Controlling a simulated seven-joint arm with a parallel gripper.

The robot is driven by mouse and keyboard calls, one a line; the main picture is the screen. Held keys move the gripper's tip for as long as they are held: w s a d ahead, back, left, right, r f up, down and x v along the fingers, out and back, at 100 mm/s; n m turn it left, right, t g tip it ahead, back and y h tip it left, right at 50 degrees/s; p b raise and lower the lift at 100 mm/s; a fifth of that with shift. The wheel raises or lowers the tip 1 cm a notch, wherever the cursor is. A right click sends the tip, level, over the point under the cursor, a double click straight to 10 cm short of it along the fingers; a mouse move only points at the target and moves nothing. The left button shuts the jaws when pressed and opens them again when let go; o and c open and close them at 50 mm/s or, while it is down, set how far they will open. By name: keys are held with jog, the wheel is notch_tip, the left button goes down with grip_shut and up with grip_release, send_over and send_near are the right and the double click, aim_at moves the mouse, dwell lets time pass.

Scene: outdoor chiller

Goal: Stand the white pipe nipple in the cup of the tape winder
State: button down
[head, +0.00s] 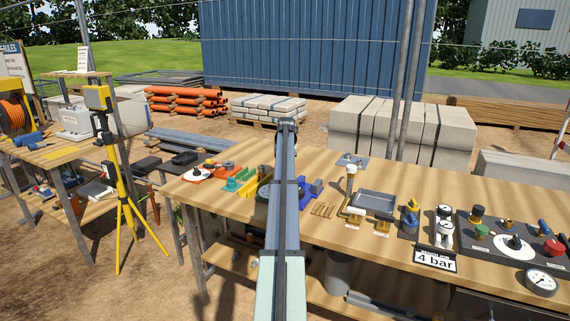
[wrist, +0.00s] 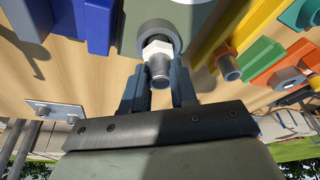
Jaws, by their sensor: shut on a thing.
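The white pipe nipple (wrist: 156,48) is in the wrist view, with a white hex collar and a grey round end. My gripper (wrist: 159,77) is shut on its grey end, one blue-grey finger on each side. The collar overlaps the round grey cup (wrist: 174,29) of the tape winder. I cannot tell whether the nipple's far end is inside the cup or just above it. The winder's grey-green body (wrist: 198,12) is partly cut off by the picture edge. In the head view my arm hides my gripper and the nipple.
A blue block (wrist: 98,22) stands left of the cup. A yellow block (wrist: 226,35) with a grey-blue fitting and an orange part (wrist: 270,62) stand close on the right. In the head view, a grey tray (head: 374,203) and a gauge panel (head: 510,245) are farther right on the bench.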

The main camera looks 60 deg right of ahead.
jog(key=shift+f, duration=0.1)
jog(key=shift+c, duration=1.6)
grip_release()
jog(key=v, duration=0.7)
jog(key=v, duration=1.4)
jog(key=shift+w+f, duration=0.1)
